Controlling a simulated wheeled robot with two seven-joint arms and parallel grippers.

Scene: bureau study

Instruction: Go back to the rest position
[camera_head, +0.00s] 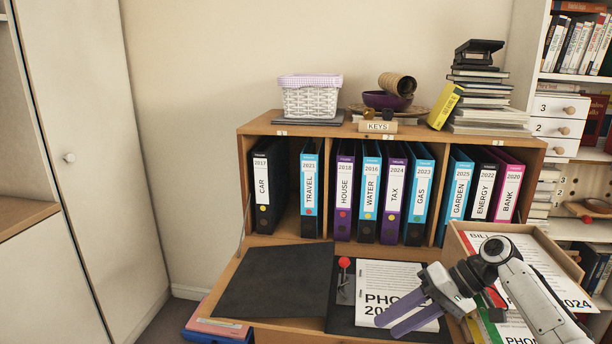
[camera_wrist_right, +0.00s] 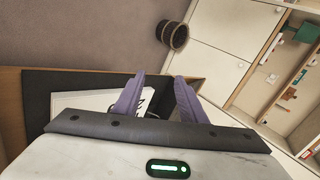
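My right gripper (camera_head: 404,319) reaches in from the right in the head view, over the front of the desk and close to a white PHONE sheet (camera_head: 372,276). Its two purple fingers show in the right wrist view (camera_wrist_right: 158,82), apart with a gap between them and nothing held. My left gripper is in neither view.
A wooden tray of papers (camera_head: 457,240) stands under my right forearm. Several binders fill the shelf behind. A dark basket (camera_wrist_right: 173,35) stands on the floor.

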